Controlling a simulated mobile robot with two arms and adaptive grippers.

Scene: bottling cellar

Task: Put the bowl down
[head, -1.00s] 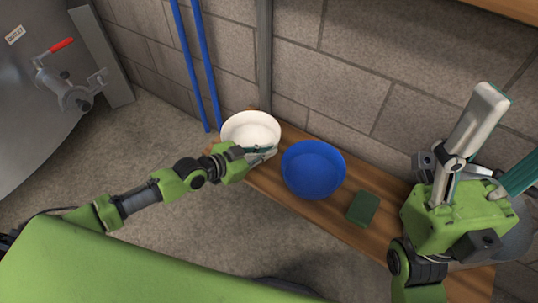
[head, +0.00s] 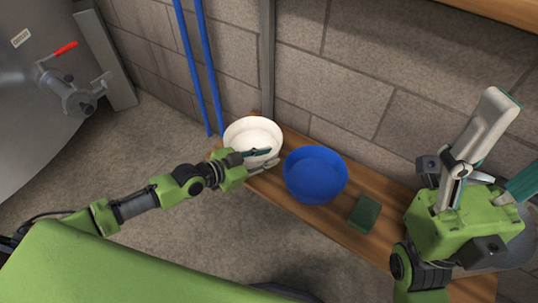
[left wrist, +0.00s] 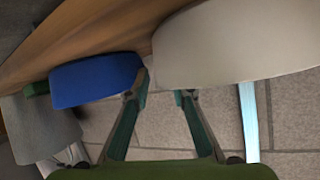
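The white bowl (head: 240,130) stands upright on the left end of the wooden bench (head: 335,222), against the wall. It also fills the upper right of the left wrist view (left wrist: 235,45). My left gripper (head: 268,158) is at the bowl's near right side. Its two fingers are spread apart with a clear gap between them in the left wrist view (left wrist: 162,90), and nothing is clamped there. Whether a finger still touches the bowl, I cannot tell. My right gripper (head: 505,150) is at the right, raised, with its fingers apart and empty.
A blue bowl (head: 315,175) stands just right of the white one. A dark green block (head: 364,214) lies right of that. A grey round thing (head: 520,240) is partly hidden behind my right gripper. Blue pipes (head: 200,75) run up the wall; a steel tank (head: 35,110) stands left.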

